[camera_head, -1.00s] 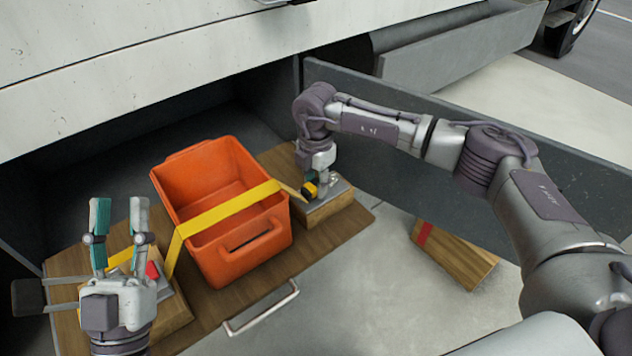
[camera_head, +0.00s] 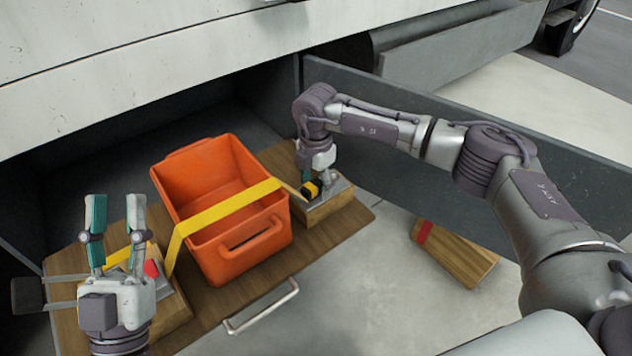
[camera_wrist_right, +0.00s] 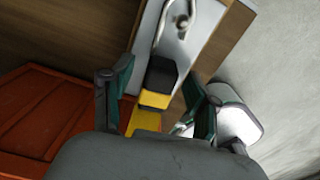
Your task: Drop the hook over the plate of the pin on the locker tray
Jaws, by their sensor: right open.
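The hook (camera_head: 313,188), with a black and yellow body, is on the end of a yellow strap (camera_head: 225,210) that runs over an orange crate. It lies at the metal plate (camera_head: 338,187) on the right wooden block. In the right wrist view the hook's black body (camera_wrist_right: 160,73) lies between my finger pads, and its thin metal bend reaches up to a small pin (camera_wrist_right: 183,20) on the plate. I cannot tell whether the bend is around the pin. My right gripper (camera_wrist_right: 158,82) is open around the hook. My left gripper (camera_head: 116,198) is open and empty, in front of the left block.
The orange crate (camera_head: 214,256) stands on the wooden tray (camera_head: 222,300) between both blocks. A metal handle (camera_head: 262,307) is at the tray's front edge. A grey panel (camera_head: 400,150) stands behind my right arm. A loose wooden block (camera_head: 455,255) lies on the floor to the right.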

